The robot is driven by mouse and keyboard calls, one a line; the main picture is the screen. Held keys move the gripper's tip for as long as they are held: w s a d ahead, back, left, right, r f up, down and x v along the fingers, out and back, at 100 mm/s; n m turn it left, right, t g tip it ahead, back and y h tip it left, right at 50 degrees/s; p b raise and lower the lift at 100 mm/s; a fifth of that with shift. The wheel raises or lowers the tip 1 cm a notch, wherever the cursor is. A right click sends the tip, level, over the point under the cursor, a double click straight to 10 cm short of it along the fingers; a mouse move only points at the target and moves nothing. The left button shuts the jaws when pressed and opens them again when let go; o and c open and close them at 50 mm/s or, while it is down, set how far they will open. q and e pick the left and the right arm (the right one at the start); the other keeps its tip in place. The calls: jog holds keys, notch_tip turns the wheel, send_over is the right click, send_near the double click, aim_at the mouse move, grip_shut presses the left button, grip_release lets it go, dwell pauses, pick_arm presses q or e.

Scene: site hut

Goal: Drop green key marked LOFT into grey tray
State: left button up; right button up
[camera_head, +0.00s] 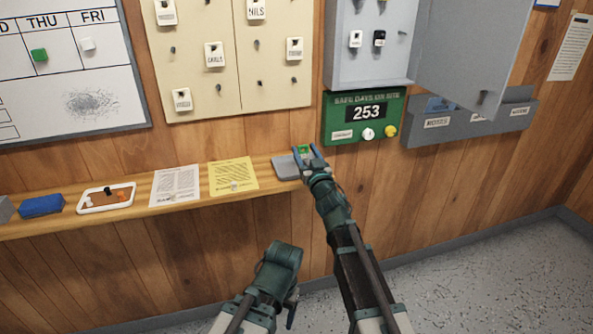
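The grey tray (285,168) sits at the right end of the wooden shelf, partly covered by my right gripper. My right gripper (306,152) is over the tray's right part, and its fingers are on either side of a small bright green piece, the green key (303,149). The key seems held between the fingertips, and its marking cannot be read. I cannot tell whether it touches the tray. My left gripper (291,312) hangs low in front of the wall, below the shelf. Its fingers are mostly hidden by its own wrist.
Above are a key board (231,90), an open grey cabinet (372,65), a green counter sign (363,117) and grey wall pockets (470,121).

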jog(key=shift+o, duration=1.1)
jog(key=b+v, duration=0.2)
jog(key=v, duration=1.1)
jog(key=shift+s, duration=0.4)
jog(key=shift+d+f, duration=0.1)
